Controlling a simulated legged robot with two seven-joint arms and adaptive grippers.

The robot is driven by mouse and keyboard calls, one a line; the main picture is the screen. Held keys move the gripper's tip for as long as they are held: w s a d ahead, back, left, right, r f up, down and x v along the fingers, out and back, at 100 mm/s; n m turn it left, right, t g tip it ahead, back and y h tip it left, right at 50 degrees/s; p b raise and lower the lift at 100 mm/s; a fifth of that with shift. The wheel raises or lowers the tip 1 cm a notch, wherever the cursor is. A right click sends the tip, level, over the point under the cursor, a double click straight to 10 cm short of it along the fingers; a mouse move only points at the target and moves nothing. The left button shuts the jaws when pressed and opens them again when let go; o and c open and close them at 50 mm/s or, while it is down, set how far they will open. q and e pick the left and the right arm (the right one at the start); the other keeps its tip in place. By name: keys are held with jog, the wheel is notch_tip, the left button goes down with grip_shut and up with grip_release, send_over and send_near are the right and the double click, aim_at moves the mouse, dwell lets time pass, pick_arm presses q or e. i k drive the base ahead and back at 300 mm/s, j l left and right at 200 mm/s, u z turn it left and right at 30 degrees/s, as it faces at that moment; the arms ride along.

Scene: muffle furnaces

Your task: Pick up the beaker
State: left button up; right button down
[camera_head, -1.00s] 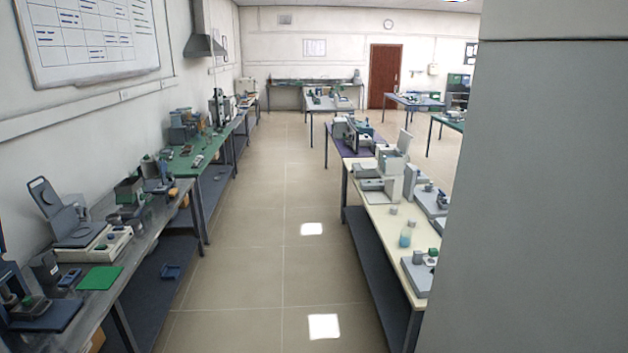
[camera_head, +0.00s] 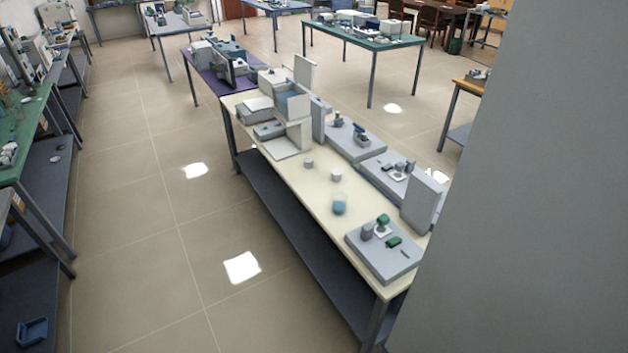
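A small beaker (camera_head: 339,204) with blue contents stands on the cream-topped table (camera_head: 299,189), between two small grey pieces and a grey base plate. It looks upright and nothing touches it. Neither of my grippers is in the head view, so I cannot see their state.
A large grey surface (camera_head: 520,200) fills the right side and hides part of the table's near end. Several grey devices (camera_head: 390,174) crowd the table's right edge and far end. A green-topped bench (camera_head: 28,130) stands at the left. The tiled floor (camera_head: 150,240) between is clear.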

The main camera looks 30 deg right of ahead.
aim_at(340, 199)
jog(key=i+z, duration=0.1)
jog(key=i, duration=1)
jog(key=i+j+z, duration=0.1)
jog(key=i, duration=0.95)
jog(key=i+z, duration=0.45)
jog(key=i+j+z, duration=0.15)
jog(key=i+z, duration=0.15)
jog(key=z, duration=0.15)
jog(key=i+j+z, duration=0.3)
jog(key=z, duration=0.15)
